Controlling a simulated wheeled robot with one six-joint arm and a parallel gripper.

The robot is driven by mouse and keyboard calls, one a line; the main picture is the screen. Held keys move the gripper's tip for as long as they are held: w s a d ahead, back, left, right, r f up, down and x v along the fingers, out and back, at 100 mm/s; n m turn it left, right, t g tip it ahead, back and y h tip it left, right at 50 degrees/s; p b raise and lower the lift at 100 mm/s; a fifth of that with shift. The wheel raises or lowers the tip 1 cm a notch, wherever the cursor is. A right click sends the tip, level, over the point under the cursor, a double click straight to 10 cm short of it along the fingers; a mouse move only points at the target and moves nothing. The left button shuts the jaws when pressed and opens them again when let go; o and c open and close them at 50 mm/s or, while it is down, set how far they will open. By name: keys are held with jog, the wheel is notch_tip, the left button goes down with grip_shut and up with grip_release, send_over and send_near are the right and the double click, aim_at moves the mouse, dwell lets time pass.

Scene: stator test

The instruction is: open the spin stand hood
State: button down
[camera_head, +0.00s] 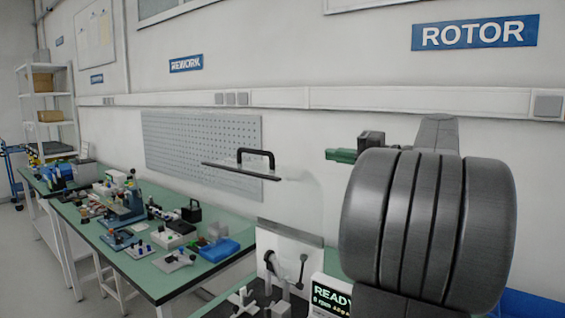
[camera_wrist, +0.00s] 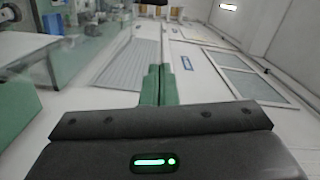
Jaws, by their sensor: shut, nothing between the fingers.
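The spin stand (camera_head: 290,240) is at the bottom centre of the head view, with a pale back plate, dark posts and a lit READY display (camera_head: 330,297). The hood's black handle (camera_head: 255,153) sits on a dark bar well above the stand. The clear hood pane is hardly visible; it looks raised, but its exact angle cannot be told. My gripper (camera_head: 328,155) is right of the handle, at about its height in the picture and apart from it. Its green fingers (camera_wrist: 158,84) are shut and empty in the wrist view. My dark arm hides what lies behind it.
A green workbench (camera_head: 150,275) with several fixtures and tools runs along the left. A blue bin (camera_head: 220,249) stands near its right end. A pegboard (camera_head: 200,150) hangs on the wall behind the handle. White shelves (camera_head: 47,100) stand at the far left.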

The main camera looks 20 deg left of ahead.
aim_at(287, 169)
jog(key=p+x, duration=0.1)
jog(key=x, duration=0.8)
jog(key=shift+a+r+p, duration=0.2)
jog(key=shift+p, duration=0.15)
jog(key=shift+s+a+f, duration=0.15)
jog(key=shift+s+a, duration=0.35)
jog(key=shift+s, duration=0.1)
jog(key=shift+s+a+f, duration=0.15)
jog(key=shift+s+a, duration=0.4)
jog(key=shift+s, duration=0.05)
jog(key=shift+s+a+f, duration=0.1)
jog(key=shift+s, duration=0.2)
jog(key=shift+a+f, duration=0.15)
jog(key=shift+s, duration=0.1)
